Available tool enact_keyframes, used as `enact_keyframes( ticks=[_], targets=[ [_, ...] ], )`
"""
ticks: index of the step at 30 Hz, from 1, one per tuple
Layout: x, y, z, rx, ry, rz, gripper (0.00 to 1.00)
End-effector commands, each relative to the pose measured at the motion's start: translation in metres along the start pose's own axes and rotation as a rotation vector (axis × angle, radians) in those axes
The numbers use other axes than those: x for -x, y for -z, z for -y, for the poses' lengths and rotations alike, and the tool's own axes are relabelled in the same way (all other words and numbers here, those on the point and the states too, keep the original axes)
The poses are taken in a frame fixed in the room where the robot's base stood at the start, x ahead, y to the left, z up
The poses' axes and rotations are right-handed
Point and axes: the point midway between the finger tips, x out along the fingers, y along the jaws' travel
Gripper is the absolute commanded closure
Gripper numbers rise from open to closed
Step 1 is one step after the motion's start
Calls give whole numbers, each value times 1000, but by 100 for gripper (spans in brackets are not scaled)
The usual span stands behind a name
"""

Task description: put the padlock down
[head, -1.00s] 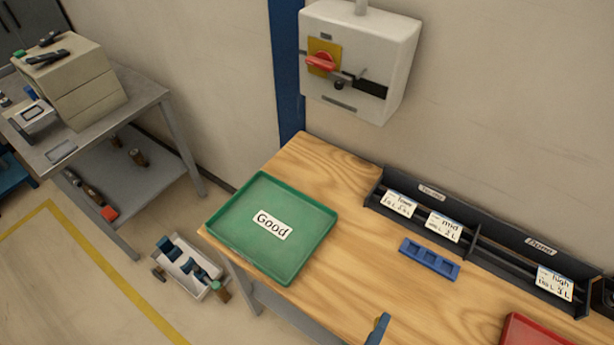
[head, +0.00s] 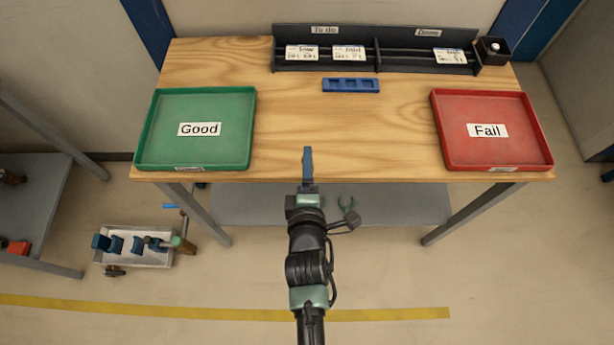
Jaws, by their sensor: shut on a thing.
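My gripper (head: 307,160) is over the front edge of the wooden bench, between the green and red trays. From behind and above, its narrow blue fingers look closed. The padlock between them cannot be made out in this view; the fingers and wrist hide it.
The green "Good" tray (head: 160,130) is on the bench (head: 350,140) at left, the red "Fail" tray (head: 487,105) at right. A dark card rack (head: 390,62), a blue slotted block (head: 351,85) and a small black box (head: 493,50) are at the back. The bench's middle is clear.

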Motion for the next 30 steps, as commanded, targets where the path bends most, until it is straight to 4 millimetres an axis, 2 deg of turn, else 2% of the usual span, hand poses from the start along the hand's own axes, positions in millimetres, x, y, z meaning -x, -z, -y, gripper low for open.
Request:
enact_keyframes(
  ticks=[7,20,21,24,25,30],
  targets=[
    [-12,0,34,0,1,1,81],
    [-15,0,42,1,-1,-1,81],
    [-15,0,42,1,0,-1,21],
    [-14,0,41,1,0,-1,3],
    [-14,0,41,1,0,-1,0],
    [-14,0,41,1,0,-1,0]
  ],
)
